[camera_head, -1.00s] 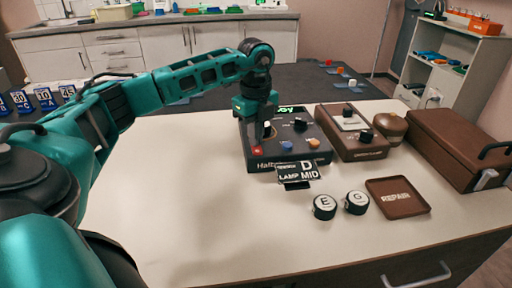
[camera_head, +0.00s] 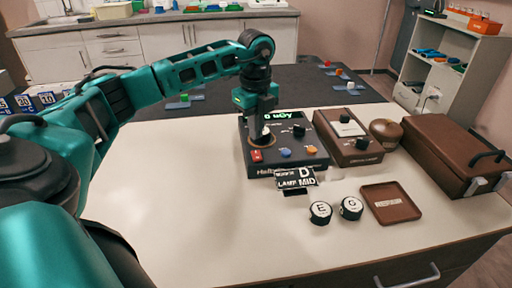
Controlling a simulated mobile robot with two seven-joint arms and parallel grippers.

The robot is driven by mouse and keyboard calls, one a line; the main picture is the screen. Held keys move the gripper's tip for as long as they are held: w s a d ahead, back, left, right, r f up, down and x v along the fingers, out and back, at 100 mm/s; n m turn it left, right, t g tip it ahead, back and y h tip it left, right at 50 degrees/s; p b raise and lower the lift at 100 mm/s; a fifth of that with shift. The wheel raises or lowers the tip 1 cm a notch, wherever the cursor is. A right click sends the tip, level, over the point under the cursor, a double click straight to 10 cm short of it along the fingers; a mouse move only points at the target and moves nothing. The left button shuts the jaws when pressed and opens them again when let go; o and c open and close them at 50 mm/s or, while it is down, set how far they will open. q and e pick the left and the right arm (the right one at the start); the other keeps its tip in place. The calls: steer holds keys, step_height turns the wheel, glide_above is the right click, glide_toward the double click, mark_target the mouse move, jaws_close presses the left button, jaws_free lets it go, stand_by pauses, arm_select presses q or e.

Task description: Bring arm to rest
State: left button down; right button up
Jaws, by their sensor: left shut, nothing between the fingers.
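My left arm reaches in from the left in teal and black. Its gripper (camera_head: 261,137) points down over the left part of a dark control box (camera_head: 315,160). The gripper is shut and empty, with its tips close to the box top, just behind a red switch (camera_head: 257,155). I cannot tell whether the tips touch the box. The box has a lit green display (camera_head: 284,115), a black knob (camera_head: 299,131), a blue button (camera_head: 285,152) and an orange button (camera_head: 310,150). My right gripper is not in view.
A sign reading D LAMP MID (camera_head: 297,178) stands before the box. Knobs E (camera_head: 320,212) and G (camera_head: 350,208) and a REPAIR tray (camera_head: 391,214) lie in front. A brown device (camera_head: 348,153), a round brown object (camera_head: 386,131) and a brown case (camera_head: 452,160) stand right. The table's left front (camera_head: 190,215) is clear.

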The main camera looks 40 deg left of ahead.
arm_select(q)
step_height(320, 180, up, 2)
steer(key=shift+r+p, duration=0.1)
steer(key=shift+p, duration=0.6)
